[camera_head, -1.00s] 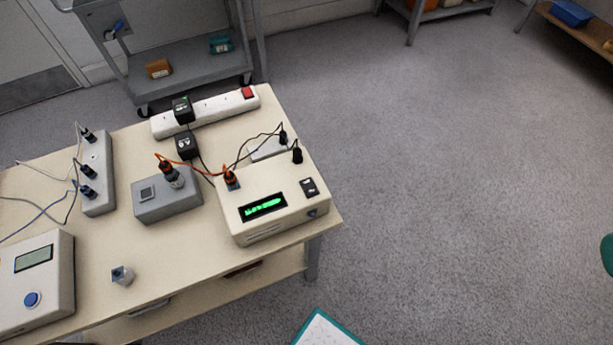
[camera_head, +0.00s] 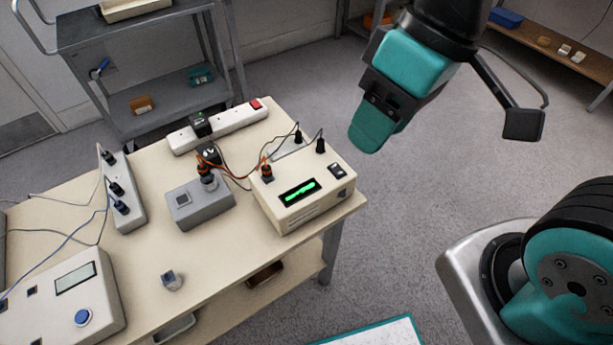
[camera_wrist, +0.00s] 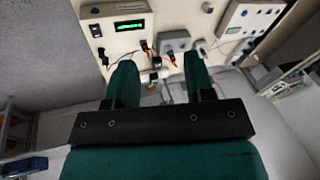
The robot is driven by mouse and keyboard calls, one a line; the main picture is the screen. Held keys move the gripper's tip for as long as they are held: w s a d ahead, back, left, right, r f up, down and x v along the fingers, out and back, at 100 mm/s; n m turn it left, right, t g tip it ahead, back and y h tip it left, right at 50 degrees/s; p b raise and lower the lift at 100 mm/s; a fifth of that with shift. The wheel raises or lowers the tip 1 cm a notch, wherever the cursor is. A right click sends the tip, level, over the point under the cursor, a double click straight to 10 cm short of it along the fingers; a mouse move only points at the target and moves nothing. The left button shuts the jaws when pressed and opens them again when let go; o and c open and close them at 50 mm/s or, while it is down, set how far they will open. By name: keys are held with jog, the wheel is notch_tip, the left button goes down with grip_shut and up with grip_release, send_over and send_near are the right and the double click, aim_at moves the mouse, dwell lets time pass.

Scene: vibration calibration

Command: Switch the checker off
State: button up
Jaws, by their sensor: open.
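The checker (camera_head: 318,207), a cream box with a lit green display (camera_head: 299,191) and a black rocker switch (camera_head: 337,171), sits at the table's right end. The switch position is too small to tell. In the wrist view the checker (camera_wrist: 120,12) is at the upper left, with its switch (camera_wrist: 96,31) left of the display. My gripper (camera_head: 372,136) is in the air, above and to the right of the checker in the head view, apart from it. In the wrist view my gripper (camera_wrist: 160,72) has its two teal fingers spread with nothing held between them.
A grey box (camera_head: 200,210) and a grey socket block (camera_head: 128,200) stand left of the checker. A white power strip (camera_head: 235,121) with a red switch lies behind. Orange and black cables loop over the checker's top. A device with a blue button (camera_head: 83,316) is at front left.

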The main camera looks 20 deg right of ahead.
aim_at(342, 174)
jog(key=w+d+f+m+h+b, duration=0.35)
jog(key=w+f, duration=0.75)
jog(key=w, duration=0.4)
jog(key=shift+n, duration=0.25)
jog(key=f, duration=1.6)
jog(key=shift+w+d+f, duration=0.1)
jog(key=shift+d+f, duration=0.15)
jog(key=shift+f, duration=0.15)
jog(key=shift+c, duration=0.5)
grip_shut()
jog(key=p, duration=0.1)
jog(key=g+p, duration=0.1)
jog(key=shift+w+a+r+h+p, duration=0.1)
jog(key=shift+w+r+h+p, duration=0.1)
jog(key=shift+r+h+p, duration=0.2)
jog(key=shift+w+f+g+h+p, duration=0.15)
jog(key=shift+f+g+h+p, duration=0.1)
jog(key=shift+g+p, duration=0.5)
